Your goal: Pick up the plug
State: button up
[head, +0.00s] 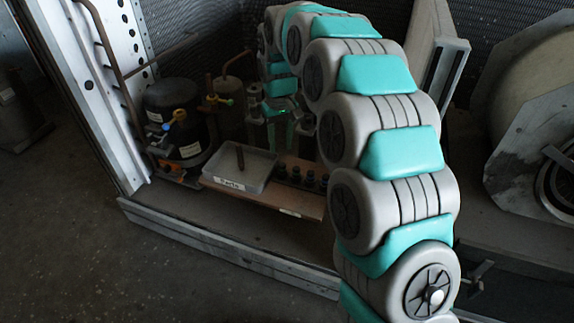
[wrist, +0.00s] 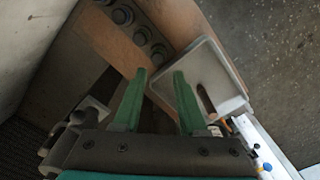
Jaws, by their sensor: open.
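A slim, dark brown peg-like piece, which looks like the plug (head: 240,157), stands in a shallow grey tray marked "Parts" (head: 229,184). In the wrist view the brown plug (wrist: 207,101) shows inside the tray (wrist: 236,103), to the right of my right fingertip and partly near that finger. My gripper (head: 281,132) is above and behind the tray in the head view. In the wrist view its two green fingers (wrist: 160,74) are spread with nothing between them. The plug is apart from the fingers as far as I can tell.
A black compressor (head: 172,110) with pipes and colored valves (head: 178,117) stands at left. A metal housing edge (head: 230,247) runs along the front. Open floor lies in front.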

aim_at(282, 164)
jog(key=shift+d+f+p, duration=0.15)
jog(key=shift+f+p, duration=0.2)
jog(key=shift+f, duration=3.6)
jog(key=shift+c, duration=0.3)
grip_shut()
